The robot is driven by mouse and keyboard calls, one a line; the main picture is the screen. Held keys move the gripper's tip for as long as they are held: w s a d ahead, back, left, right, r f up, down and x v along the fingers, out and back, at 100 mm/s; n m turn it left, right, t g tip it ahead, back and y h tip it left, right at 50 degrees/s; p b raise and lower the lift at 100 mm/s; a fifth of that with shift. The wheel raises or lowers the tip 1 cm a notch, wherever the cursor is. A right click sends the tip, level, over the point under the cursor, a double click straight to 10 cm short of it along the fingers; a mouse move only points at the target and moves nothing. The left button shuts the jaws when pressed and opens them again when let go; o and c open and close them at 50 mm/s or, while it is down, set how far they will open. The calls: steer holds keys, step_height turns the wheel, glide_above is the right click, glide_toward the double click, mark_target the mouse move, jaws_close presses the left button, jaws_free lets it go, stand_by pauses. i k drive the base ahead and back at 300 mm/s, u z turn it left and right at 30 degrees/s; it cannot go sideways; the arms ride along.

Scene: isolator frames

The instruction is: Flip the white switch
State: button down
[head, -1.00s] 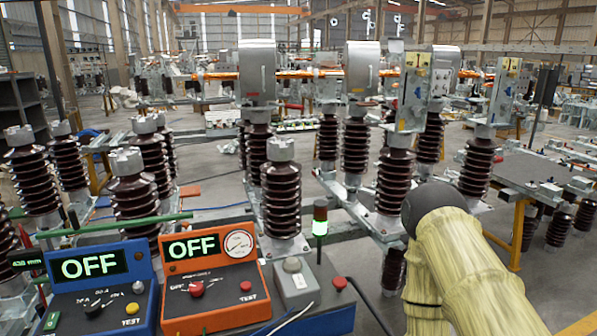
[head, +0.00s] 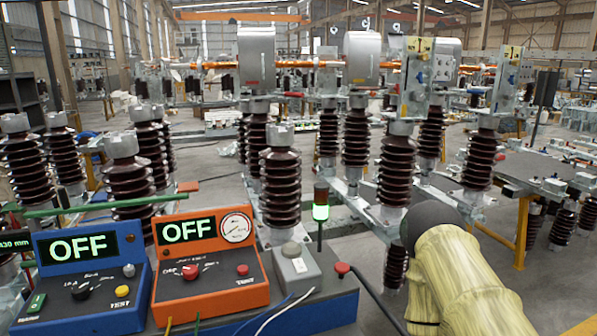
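A small light grey box (head: 297,272) with a pale, whitish button on top (head: 291,250) sits on the bench at the lower middle, right of the orange unit. A silver-white knob (head: 128,270) also shows on the blue unit (head: 60,310) at the lower left. I cannot tell which of these is the white switch. My arm, in a pale yellow sleeve with a dark rounded joint, shows at the lower right, apart from both. My gripper is not visible, so its position and hold cannot be seen.
The orange unit (head: 205,300) reads OFF, as does the blue one. A signal lamp (head: 321,205) glowing green and a red button (head: 342,269) stand by the grey box. Tall brown insulators (head: 281,190) rise behind. A green bar (head: 105,206) runs behind the units at left.

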mark_target(298, 264)
steer(key=u, duration=0.15)
steer(key=k, duration=0.5)
steer(key=u, duration=0.65)
steer(key=k, duration=0.85)
steer(key=z, duration=0.3)
steer(key=i, duration=0.9)
steer(key=u, duration=0.05)
